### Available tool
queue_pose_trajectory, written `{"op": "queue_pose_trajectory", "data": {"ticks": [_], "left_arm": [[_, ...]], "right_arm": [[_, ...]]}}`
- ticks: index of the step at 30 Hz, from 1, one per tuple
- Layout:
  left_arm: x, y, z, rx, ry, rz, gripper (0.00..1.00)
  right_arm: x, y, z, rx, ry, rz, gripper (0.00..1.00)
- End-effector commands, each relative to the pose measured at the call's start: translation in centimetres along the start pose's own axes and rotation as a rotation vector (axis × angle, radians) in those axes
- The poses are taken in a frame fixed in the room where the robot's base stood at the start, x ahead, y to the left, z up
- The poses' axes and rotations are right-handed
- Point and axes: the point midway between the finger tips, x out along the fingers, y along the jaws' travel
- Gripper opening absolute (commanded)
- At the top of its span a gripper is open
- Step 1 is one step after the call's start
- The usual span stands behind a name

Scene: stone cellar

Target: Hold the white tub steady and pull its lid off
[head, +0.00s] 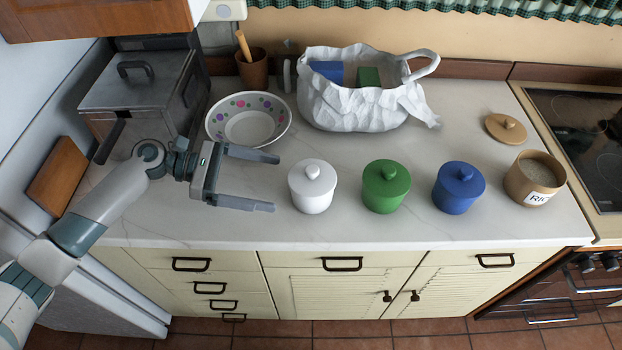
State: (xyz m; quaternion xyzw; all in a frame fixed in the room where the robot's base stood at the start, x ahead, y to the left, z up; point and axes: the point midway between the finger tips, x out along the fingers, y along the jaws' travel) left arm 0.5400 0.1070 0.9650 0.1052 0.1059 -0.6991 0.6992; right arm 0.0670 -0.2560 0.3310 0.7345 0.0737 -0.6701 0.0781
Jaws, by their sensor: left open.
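The white tub (311,197) stands upright on the counter, with its white lid (313,174) on top and a round knob on the lid. My left gripper (277,183) is open, just to the left of the white tub. Its two fingers point right toward the tub, one farther back and one nearer the counter's front edge. Nothing is between the fingers, and a small gap to the tub seems to show. My right gripper is not in the picture.
To the right stand a lidded green tub (386,190), a lidded blue tub (458,190) and an open rice tub (533,182). A tan lid (506,128) lies behind. A dotted bowl (215,132) and a white bag (350,110) stand behind my gripper. The front counter strip is clear.

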Motion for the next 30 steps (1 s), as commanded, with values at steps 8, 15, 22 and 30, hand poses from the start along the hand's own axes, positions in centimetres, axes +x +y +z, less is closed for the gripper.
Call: {"op": "queue_pose_trajectory", "data": {"ticks": [8,15,22,30], "left_arm": [[0.1,0.0,0.0,0.001,0.0,0.0,0.92],[1.1,0.0,-0.1,0.001,0.0,-0.001,0.92],[3.3,-0.1,-0.1,0.002,-0.001,-0.002,0.92],[6.5,0.0,0.2,0.0,-0.001,-0.001,0.92]], "right_arm": [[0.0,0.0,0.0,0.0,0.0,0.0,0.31],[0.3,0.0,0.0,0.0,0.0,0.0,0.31],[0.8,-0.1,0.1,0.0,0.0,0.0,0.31],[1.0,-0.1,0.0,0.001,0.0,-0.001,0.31]]}}
